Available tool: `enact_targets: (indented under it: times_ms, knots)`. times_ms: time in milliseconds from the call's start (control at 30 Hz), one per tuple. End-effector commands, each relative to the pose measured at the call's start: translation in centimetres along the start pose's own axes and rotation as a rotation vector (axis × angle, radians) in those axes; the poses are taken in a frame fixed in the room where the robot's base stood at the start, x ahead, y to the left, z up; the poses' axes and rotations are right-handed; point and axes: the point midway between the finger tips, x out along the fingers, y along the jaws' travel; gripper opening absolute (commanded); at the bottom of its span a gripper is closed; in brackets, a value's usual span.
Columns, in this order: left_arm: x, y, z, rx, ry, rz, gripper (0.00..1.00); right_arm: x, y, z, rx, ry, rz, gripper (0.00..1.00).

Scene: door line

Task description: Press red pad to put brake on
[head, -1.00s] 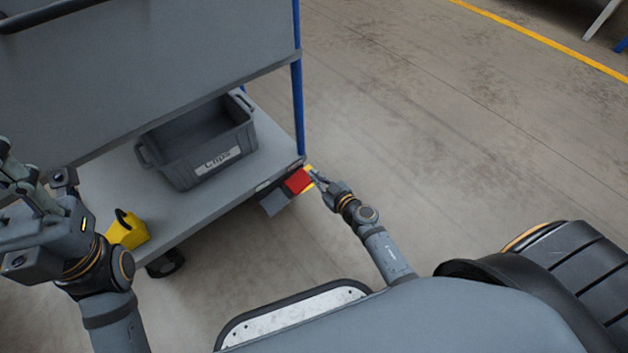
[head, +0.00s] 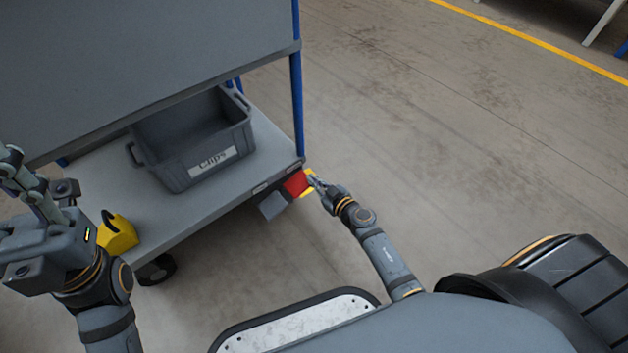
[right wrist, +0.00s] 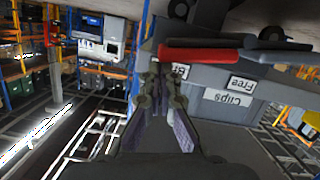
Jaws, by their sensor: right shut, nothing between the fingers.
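The red pad (head: 295,184) is at the near right corner of a cart's lower shelf, with a yellow patch beside it and a grey pad (head: 273,205) to its left. My right gripper (head: 313,181) is shut and empty, just right of the red pad. In the right wrist view, the red pad (right wrist: 200,52) lies beyond and slightly right of the fingertips (right wrist: 160,78); I cannot tell whether they touch. My left gripper (head: 32,190) is at the left edge, near the cart; its jaw state is unclear.
The cart shelf (head: 215,195) carries a grey bin (head: 190,160) labelled Clips. A yellow block (head: 117,234) is at its near edge, above a black wheel (head: 157,270). A blue post (head: 297,105) rises at the right corner. The floor to the right is clear.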

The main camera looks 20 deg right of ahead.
Motion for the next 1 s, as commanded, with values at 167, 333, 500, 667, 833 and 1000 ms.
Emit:
enact_targets:
  times_ms: [167, 333, 500, 667, 833, 1000]
  knots:
    - [0.4, -0.1, -0.1, -0.001, 0.001, -0.002, 0.4, 0.1, 0.2, 0.3, 0.034, -0.001, -0.008, 0.0]
    - [0.6, -0.1, -0.1, -0.002, 0.001, -0.003, 0.4, 0.1, 0.3, 0.5, 0.058, -0.001, -0.014, 0.0]
    - [1.1, -0.3, -0.1, -0.003, 0.002, -0.006, 0.4, 0.2, 0.5, 0.9, 0.107, -0.002, -0.026, 0.0]
    - [1.8, -0.5, -0.2, -0.006, 0.004, -0.009, 0.4, 0.4, 0.8, 1.6, 0.186, -0.002, -0.045, 0.0]
    - [2.6, -0.7, -0.3, -0.01, 0.006, -0.015, 0.4, 0.6, 1.0, 2.7, 0.291, -0.003, -0.071, 0.0]
    - [3.0, -0.8, -0.4, -0.012, 0.007, -0.019, 0.4, 0.9, 1.1, 3.6, 0.378, 0.0, -0.093, 0.0]
